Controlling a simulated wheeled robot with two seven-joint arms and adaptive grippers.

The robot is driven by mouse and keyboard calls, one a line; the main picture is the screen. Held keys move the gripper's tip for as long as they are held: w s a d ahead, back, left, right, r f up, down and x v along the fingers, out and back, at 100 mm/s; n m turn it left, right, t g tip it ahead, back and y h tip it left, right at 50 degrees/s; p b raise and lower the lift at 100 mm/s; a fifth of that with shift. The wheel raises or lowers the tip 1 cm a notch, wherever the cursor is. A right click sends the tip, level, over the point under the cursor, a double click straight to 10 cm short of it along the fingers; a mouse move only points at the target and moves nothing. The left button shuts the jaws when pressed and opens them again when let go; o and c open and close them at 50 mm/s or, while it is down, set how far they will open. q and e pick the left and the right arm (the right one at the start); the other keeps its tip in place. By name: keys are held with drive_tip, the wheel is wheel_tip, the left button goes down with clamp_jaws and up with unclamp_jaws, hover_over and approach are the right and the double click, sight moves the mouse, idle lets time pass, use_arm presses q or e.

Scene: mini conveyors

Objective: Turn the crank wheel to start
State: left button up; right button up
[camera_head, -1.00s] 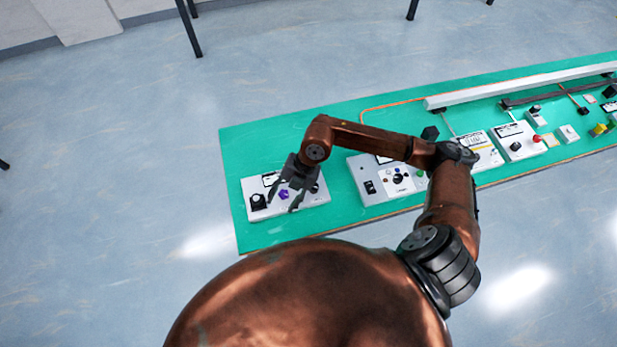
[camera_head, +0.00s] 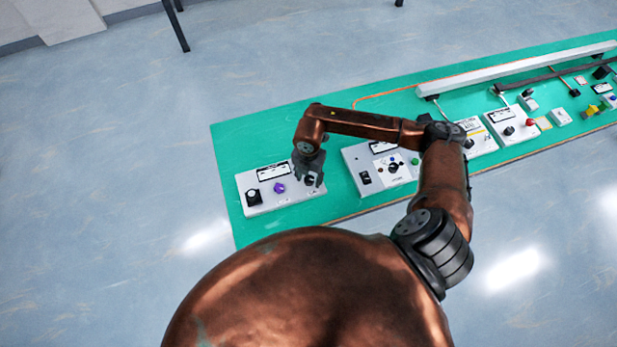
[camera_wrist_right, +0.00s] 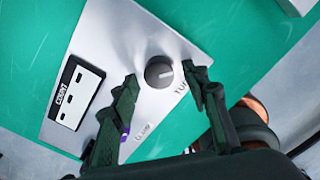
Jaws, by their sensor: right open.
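A white control panel (camera_head: 290,196) lies at the left end of the green board. It carries a black knob (camera_head: 253,196), a purple knob (camera_head: 279,188) and, at its right end, a round grey knob (camera_wrist_right: 159,72) with a white pointer mark. I cannot make out which of these is the crank wheel. My right gripper (camera_head: 313,182) is above the panel's right end and largely covers the grey knob in the head view. In the right wrist view its open fingers stand on either side of the grey knob, with visible gaps. My left gripper is not in view.
A second panel (camera_head: 365,187) with several buttons stands right of the gripper, under my forearm. More control boxes and a long white rail (camera_head: 520,69) lie further right on the green board (camera_head: 232,150).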

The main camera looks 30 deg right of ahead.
drive_tip(key=shift+c, duration=0.4)
drive_tip(key=shift+c, duration=0.7)
clamp_jaws()
